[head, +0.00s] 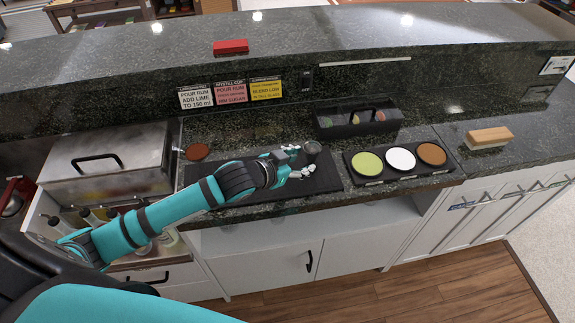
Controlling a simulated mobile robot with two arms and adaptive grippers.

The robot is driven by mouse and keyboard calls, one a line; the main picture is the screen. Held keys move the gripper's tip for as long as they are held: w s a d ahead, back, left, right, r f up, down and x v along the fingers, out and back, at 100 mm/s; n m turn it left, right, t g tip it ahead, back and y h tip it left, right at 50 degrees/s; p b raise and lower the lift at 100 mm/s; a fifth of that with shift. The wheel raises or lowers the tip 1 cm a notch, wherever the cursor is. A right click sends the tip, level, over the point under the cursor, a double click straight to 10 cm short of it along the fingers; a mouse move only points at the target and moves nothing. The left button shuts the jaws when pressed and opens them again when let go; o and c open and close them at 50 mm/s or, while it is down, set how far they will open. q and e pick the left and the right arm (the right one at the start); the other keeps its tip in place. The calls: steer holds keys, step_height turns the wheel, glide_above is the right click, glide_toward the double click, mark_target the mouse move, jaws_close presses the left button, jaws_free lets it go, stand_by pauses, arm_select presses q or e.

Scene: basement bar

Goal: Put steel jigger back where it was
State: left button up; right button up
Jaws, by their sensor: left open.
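The steel jigger (312,148) is a small grey metal cup on the dark bar mat (325,180), near the mat's right end. It looks upright. My left gripper (306,162) reaches in from the left over the mat. Its fingers are open beside the jigger, one on the far side and one nearer. I cannot tell whether they touch it. My right gripper is not in view.
A tray with green, white and brown discs (400,158) lies right of the mat. A black caddy (358,118) stands behind. A brush (488,137) is farther right, a steel chest (105,160) at left. A brown disc (197,152) lies behind my arm.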

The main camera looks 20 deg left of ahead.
arm_select(q)
steer(key=v, duration=0.6)
